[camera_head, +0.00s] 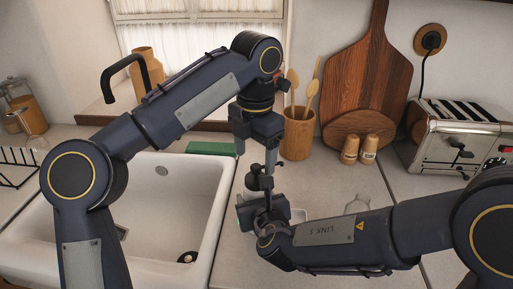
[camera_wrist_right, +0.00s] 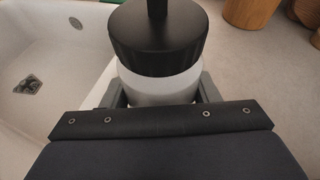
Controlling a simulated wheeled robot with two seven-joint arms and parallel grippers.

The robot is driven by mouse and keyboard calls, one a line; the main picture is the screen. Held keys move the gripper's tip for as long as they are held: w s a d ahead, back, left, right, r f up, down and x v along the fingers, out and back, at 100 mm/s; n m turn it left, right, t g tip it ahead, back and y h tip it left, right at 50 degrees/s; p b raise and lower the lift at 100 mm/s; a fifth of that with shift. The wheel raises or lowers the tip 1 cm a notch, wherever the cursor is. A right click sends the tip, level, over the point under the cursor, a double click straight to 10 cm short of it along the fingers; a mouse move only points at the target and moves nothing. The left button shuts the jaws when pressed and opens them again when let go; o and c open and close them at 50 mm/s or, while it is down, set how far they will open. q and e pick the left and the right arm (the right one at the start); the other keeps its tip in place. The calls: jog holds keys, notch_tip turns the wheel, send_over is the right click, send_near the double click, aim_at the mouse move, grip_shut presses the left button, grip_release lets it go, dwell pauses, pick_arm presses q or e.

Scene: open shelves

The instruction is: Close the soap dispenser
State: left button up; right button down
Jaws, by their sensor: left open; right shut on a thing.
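The soap dispenser has a white body (camera_wrist_right: 158,86) and a wide black lid (camera_wrist_right: 157,38) with a black stem rising from it. My right gripper (camera_wrist_right: 160,92) is shut on the white body below the lid. In the head view the black pump top (camera_head: 260,182) shows above my right gripper (camera_head: 255,212), which hides most of the body. The lid appears to sit on the body; whether it is tight I cannot tell. My left gripper (camera_head: 256,156) is open and empty, pointing down just above the pump top.
A white sink (camera_head: 165,200) lies left of the dispenser. A wooden utensil cup (camera_head: 297,138), two small shakers (camera_head: 360,149), a cutting board (camera_head: 368,75) and a toaster (camera_head: 455,135) stand at the back. A pale bottle (camera_head: 357,203) is partly behind my right arm.

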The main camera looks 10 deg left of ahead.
pick_arm(q)
jog(key=a+r+n+y, duration=0.2)
jog(key=a+n+y, duration=0.1)
jog(key=a+n, duration=0.35)
jog(key=d+r+n+h, duration=0.1)
jog(key=d+n, duration=0.1)
jog(key=n, duration=0.8)
jog(key=d+r+n+h, duration=0.1)
jog(key=d+n, duration=0.1)
jog(key=n, duration=0.8)
jog(key=d+r+n+h, duration=0.1)
jog(key=d+r+n, duration=0.1)
jog(key=n, duration=0.9)
jog(key=r+n, duration=0.1)
jog(key=n, duration=0.1)
jog(key=shift+s+d+r+n, duration=0.15)
jog(key=shift+d+n, duration=0.1)
jog(key=shift+d, duration=0.15)
